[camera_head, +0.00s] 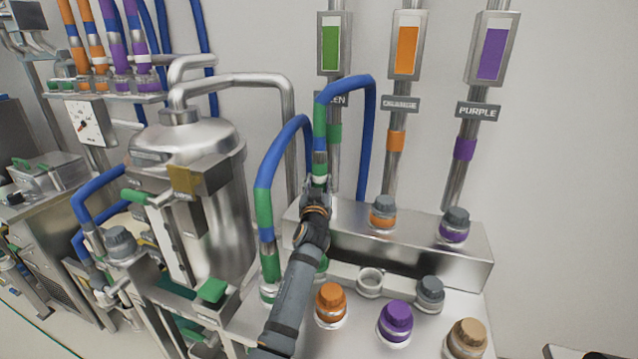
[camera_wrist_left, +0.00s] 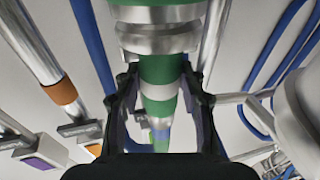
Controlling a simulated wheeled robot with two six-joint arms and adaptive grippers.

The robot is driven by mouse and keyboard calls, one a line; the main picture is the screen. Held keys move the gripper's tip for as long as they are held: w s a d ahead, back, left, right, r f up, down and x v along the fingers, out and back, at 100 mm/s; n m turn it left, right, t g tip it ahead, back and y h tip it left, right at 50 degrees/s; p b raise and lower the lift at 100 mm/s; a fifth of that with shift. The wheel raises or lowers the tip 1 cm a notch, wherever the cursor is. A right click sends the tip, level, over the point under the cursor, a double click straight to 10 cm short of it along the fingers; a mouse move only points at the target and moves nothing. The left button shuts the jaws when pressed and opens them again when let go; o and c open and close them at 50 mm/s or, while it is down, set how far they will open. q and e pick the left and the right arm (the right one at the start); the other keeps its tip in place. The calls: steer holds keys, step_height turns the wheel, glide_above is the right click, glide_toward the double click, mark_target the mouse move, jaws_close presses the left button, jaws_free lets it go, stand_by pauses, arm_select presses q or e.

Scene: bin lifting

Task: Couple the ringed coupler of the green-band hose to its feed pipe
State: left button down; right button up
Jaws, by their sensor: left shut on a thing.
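My left gripper (camera_head: 316,190) is shut on the green-band hose (camera_head: 320,116), a blue hose with green and white bands, just above the steel block. In the left wrist view the fingers (camera_wrist_left: 158,85) close on both sides of the hose's green part (camera_wrist_left: 160,70). A ringed metal coupler (camera_wrist_left: 158,40) is beside the fingertips, with a green band (camera_wrist_left: 160,14) beyond it. My gripper and arm hide the coupler's lower end in the head view, so I cannot tell whether it is seated. The green pipe (camera_head: 334,132) rises behind, under the GREEN sign. My right gripper is not in view.
Capped orange (camera_head: 383,212) and purple (camera_head: 454,225) fittings stand on the steel block (camera_head: 440,254). Several capped ports and an open ring (camera_head: 370,280) are in front. Another green-banded blue hose (camera_head: 265,205) stands at left, near the steel tank (camera_head: 190,150).

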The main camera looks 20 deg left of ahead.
mark_target(319, 152)
arm_select(q)
steer(key=shift+f+b, duration=0.3)
steer(key=shift+b, duration=0.1)
stand_by(0.4)
steer(key=c, duration=0.7)
jaws_free()
steer(key=o, duration=0.5)
steer(key=shift+c, duration=0.2)
steer(key=shift+r, duration=0.1)
step_height(319, 152, up, 12)
steer(key=p, duration=0.9)
